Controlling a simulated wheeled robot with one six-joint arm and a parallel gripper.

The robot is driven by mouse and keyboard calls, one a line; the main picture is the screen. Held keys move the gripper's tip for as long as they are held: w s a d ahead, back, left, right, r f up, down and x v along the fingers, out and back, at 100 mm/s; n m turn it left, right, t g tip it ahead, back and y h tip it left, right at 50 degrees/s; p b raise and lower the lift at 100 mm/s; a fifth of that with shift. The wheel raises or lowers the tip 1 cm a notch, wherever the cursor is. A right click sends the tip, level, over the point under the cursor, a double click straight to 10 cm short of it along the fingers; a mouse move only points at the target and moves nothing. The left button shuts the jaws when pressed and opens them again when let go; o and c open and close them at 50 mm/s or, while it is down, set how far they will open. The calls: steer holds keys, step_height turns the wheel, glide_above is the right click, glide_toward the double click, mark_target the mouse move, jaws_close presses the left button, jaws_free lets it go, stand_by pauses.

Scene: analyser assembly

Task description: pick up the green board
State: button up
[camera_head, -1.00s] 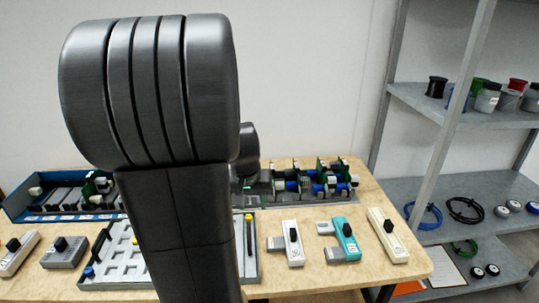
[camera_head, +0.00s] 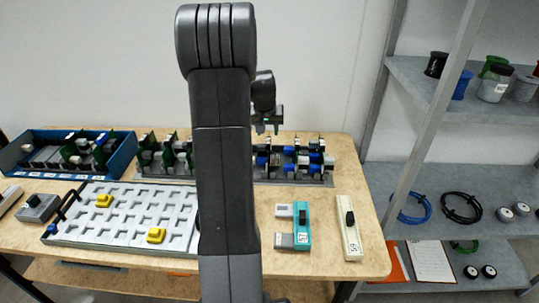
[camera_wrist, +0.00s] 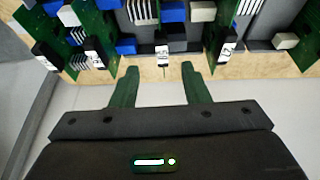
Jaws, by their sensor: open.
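Several green boards stand upright in the place. Some are in the grey rack on the table, such as the green board (camera_head: 168,152) left of my arm. Another green board (camera_head: 82,146) is in the blue box at the left. In the wrist view, a green board (camera_wrist: 92,22) stands at the upper left and another green board (camera_wrist: 306,38) at the upper right. My gripper (camera_head: 266,128) is above the back of the table. In the wrist view, my gripper (camera_wrist: 160,72) has its two green fingers apart with nothing between them. My arm hides the rack's middle.
A grey tray (camera_head: 128,193) with yellow parts lies in front of the rack (camera_head: 290,181). A teal device (camera_head: 303,226) and a cream device (camera_head: 349,230) lie at the right. The blue box (camera_head: 125,157) is at the left. Metal shelves (camera_head: 440,180) stand at the right.

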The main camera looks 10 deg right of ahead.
mark_target(268, 142)
steer(key=shift+p+x, duration=0.85)
steer(key=shift+x, duration=3.55)
steer(key=shift+w+a, duration=0.15)
jaws_close()
